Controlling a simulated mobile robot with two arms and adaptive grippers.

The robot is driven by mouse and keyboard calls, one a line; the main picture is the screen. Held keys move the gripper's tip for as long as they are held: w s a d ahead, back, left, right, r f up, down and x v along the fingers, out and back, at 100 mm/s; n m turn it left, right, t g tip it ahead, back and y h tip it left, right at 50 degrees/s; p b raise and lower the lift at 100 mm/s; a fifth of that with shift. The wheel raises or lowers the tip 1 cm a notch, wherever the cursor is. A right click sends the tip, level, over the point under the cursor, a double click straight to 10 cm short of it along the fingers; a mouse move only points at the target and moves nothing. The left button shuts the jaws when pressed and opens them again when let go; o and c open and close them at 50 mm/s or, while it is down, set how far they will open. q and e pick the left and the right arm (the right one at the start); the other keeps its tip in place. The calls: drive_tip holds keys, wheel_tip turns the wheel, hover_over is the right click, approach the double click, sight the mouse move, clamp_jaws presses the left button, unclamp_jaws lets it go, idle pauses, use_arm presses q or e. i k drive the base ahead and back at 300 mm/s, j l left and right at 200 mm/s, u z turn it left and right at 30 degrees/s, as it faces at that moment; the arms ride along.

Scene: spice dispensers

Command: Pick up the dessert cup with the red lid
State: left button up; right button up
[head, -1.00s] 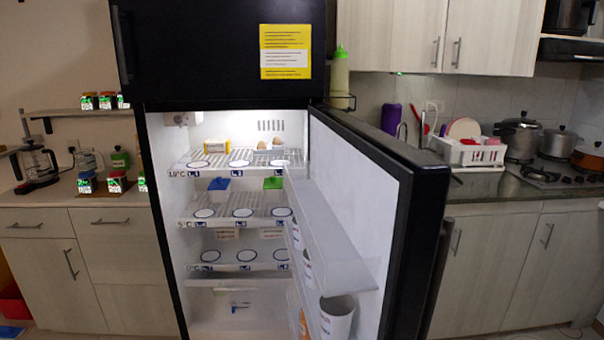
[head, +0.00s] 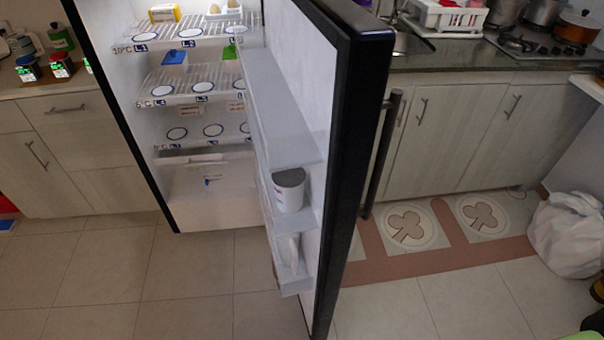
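I see no dessert cup with a red lid in the head view. Inside the open fridge, a blue-topped container (head: 174,57) and a green-topped container (head: 230,52) sit below the top shelf; they are small and partly hidden. A white cup with a grey top (head: 289,195) stands in a rack of the fridge door. Another white item (head: 290,252) is in the lowest door rack, too partly hidden to name. Neither of my grippers is in view.
The fridge door (head: 350,150) stands wide open toward me, hiding the fridge's right side. A yellow box (head: 164,13) and eggs are on the top shelf. Tiled floor (head: 190,285) is clear in front. A white bag (head: 568,235) lies at the right.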

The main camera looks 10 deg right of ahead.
sight(62, 55)
drive_tip(key=i+l+u, duration=0.3)
drive_tip(key=l, duration=0.45)
drive_tip(key=l+u, duration=0.35)
drive_tip(key=l, duration=0.4)
drive_tip(key=l+u, duration=0.3)
drive_tip(key=l, duration=0.5)
drive_tip(key=k+j, duration=0.1)
drive_tip(key=j, duration=0.35)
drive_tip(key=k+j, duration=0.1)
drive_tip(key=j, duration=0.8)
drive_tip(key=k+j, duration=0.15)
drive_tip(key=j, duration=0.35)
drive_tip(key=i+j, duration=0.85)
drive_tip(key=i, duration=0.25)
drive_tip(key=i+j, duration=0.15)
drive_tip(key=i, duration=0.2)
